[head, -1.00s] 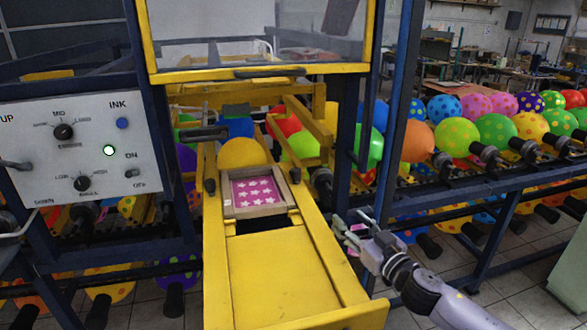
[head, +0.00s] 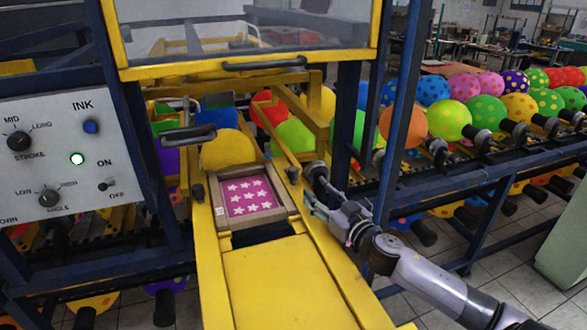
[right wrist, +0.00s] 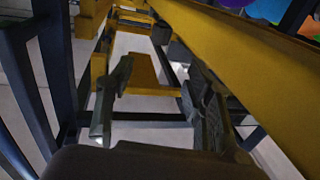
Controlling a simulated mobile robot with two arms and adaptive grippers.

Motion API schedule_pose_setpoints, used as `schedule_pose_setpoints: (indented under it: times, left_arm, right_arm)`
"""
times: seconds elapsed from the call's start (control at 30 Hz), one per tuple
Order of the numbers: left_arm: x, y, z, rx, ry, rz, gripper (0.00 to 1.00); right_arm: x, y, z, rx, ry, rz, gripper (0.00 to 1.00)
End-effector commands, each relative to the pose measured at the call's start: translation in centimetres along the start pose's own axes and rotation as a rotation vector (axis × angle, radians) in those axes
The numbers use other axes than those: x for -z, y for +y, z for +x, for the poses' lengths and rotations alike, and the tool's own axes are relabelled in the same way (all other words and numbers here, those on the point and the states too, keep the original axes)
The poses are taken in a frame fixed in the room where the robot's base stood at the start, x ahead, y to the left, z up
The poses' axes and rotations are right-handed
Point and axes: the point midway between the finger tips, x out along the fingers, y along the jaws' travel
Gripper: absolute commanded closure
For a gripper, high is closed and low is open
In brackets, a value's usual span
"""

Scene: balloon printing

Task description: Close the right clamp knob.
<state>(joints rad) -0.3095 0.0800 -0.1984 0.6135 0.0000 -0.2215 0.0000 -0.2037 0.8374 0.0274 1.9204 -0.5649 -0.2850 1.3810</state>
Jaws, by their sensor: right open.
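The right clamp knob (head: 292,175) is a small dark knob on the yellow rail, at the right of the wooden frame around the pink star-printed plate (head: 249,197). My right gripper (head: 309,203) is open beside the right yellow rail, a little nearer to me than the knob and apart from it. In the right wrist view, the two dark fingers (right wrist: 155,100) stand apart with nothing between them. A dark rounded part (right wrist: 160,34) lies beyond them; I cannot tell whether it is the knob. My left gripper is not in view.
The left clamp knob (head: 198,192) stands on the opposite rail. A yellow-framed clear guard (head: 250,30) is above. A blue post (head: 403,110) and rows of balloons (head: 450,119) are at the right. The control panel (head: 62,155) is at the left.

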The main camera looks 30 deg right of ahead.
Motion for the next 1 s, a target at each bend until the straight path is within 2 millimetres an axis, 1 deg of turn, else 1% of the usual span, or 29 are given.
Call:
schedule_pose_setpoints:
  times: [0.03, 0.17, 0.27, 0.4, 0.5, 0.7, 0.8, 1.0]
  left_arm:
    - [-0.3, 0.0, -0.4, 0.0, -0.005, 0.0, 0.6]
    - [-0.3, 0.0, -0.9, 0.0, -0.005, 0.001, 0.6]
    - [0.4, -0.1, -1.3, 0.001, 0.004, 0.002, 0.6]
    - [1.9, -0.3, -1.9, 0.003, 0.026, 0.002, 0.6]
    - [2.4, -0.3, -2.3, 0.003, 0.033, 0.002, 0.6]
    - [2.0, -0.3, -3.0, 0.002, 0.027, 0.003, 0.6]
    - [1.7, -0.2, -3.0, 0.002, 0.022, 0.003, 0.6]
    - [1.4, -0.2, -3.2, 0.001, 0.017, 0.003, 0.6]
  right_arm:
    - [0.3, 0.0, 0.8, -0.001, 0.003, 0.001, 0.52]
    - [0.3, 0.0, 2.6, 0.0, 0.002, 0.0, 0.52]
    - [0.3, 0.1, 4.1, -0.002, 0.002, 0.002, 0.52]
    - [0.3, 0.1, 6.1, -0.002, 0.002, 0.002, 0.52]
    - [0.4, 0.0, 7.7, -0.002, 0.002, 0.001, 0.52]
    - [0.3, 0.0, 10.7, -0.002, 0.002, 0.001, 0.52]
    - [0.1, 0.0, 11.9, -0.002, 0.001, 0.002, 0.52]
    - [0.0, 0.0, 13.4, -0.001, 0.0, 0.002, 0.52]
